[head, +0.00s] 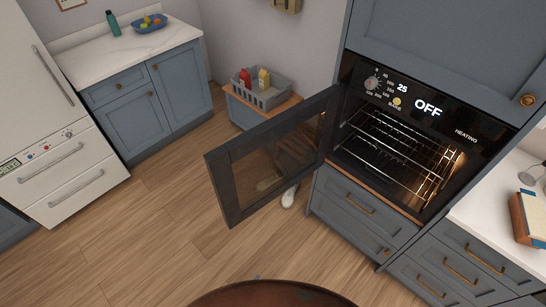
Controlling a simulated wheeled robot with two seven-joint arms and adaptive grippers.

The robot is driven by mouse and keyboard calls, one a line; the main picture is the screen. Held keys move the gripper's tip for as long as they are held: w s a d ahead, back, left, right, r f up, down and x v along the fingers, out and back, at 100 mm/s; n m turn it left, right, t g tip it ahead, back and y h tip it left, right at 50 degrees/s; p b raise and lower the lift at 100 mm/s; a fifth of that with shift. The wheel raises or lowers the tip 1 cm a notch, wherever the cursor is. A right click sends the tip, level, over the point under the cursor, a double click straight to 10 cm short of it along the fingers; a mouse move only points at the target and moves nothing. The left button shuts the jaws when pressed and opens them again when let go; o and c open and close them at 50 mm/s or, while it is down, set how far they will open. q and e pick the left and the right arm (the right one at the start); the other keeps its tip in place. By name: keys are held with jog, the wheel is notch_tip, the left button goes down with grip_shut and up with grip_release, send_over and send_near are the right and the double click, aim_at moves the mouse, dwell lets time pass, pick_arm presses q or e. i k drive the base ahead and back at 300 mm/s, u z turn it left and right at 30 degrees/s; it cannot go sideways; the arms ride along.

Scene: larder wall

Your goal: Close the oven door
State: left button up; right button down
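The oven (405,135) is built into the blue-grey cabinet wall at the right of the head view. Its dark, glass-paned door (242,196) stands wide open, swung out to the left on its side hinge. Through the opening, wire racks (390,145) and a warm light show inside. The panel above reads OFF (428,108), with a knob (373,83) at its left. Neither of my grippers is in view.
Drawers (361,210) sit below the oven. A white counter with books (529,217) is at right. Behind the door stands a low cabinet with a grey crate (262,97) of bottles. A white object (289,196) is on the floor by the door. Wooden floor (140,235) at left is clear.

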aim_at(268, 159)
jog(key=k, duration=0.9)
jog(key=u, duration=1.35)
jog(key=i, duration=3.4)
jog(key=z, duration=3.55)
jog(key=i, duration=0.5)
jog(key=z, duration=0.5)
